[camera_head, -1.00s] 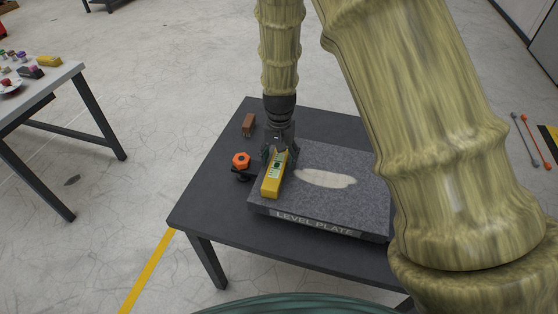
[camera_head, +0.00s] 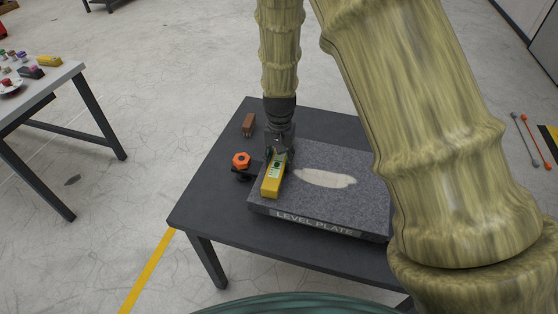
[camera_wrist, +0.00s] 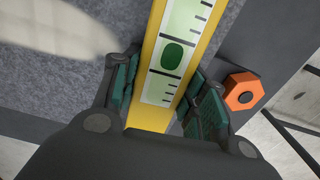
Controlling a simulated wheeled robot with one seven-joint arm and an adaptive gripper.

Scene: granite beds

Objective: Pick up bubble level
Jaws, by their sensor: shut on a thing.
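The bubble level is a yellow bar (camera_head: 271,186) with a pale green scale window, on or just above the left part of the granite level plate (camera_head: 352,208). I cannot tell whether it touches the plate. My gripper (camera_head: 277,156) comes down from above and is shut on the level near its far end. In the wrist view the level (camera_wrist: 172,55) runs between the two green-padded fingers of my gripper (camera_wrist: 160,98), and its green bubble shows in the window. The part of the level below the palm is hidden.
An orange knob (camera_head: 241,160) on a dark base stands just left of the plate; it also shows in the wrist view (camera_wrist: 243,91). A brown block (camera_head: 249,124) lies behind it on the dark table (camera_head: 205,205). Another table (camera_head: 68,75) with small items stands at left.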

